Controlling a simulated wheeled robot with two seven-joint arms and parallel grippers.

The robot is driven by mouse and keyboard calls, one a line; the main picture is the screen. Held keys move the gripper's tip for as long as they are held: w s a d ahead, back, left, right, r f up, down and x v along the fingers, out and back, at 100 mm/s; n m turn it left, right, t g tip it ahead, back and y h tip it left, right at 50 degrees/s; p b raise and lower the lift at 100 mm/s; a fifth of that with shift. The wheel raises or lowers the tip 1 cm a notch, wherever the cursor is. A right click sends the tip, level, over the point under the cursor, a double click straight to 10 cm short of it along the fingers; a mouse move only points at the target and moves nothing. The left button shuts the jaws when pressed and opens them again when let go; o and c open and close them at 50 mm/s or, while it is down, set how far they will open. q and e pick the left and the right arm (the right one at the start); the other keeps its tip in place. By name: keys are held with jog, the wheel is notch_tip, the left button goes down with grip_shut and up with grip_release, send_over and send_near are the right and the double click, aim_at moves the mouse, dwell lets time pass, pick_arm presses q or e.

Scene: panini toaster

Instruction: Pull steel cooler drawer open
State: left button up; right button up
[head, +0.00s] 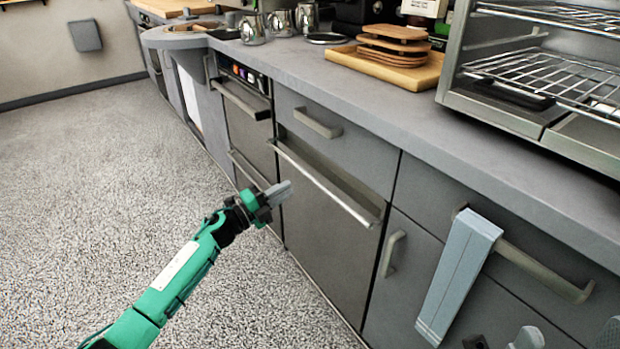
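The steel cooler drawer (325,230) is in the lower cabinet row, with a long bar handle (325,187) across its top. A narrow strip shows behind the handle; I cannot tell whether the drawer is slightly ajar. My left gripper (281,191), on a green arm, is in front of the drawer's left part, below the handle's left half. Its grey fingers appear close together with nothing seen in them. I cannot tell whether they touch the drawer front or whether they are fully shut. Grey shapes at the bottom right edge may be my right gripper (567,336), mostly cut off.
A grey drawer with a short handle (317,123) is above. A dishwasher-like appliance (243,110) stands left. A towel (459,270) hangs on a bar at right. The countertop (420,125) holds boards (390,55) and a toaster oven (540,70). The floor (110,190) at left is clear.

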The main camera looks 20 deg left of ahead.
aim_at(309, 173)
pick_arm(q)
jog(key=b+x, duration=0.1)
jog(key=x, duration=0.8)
grip_shut()
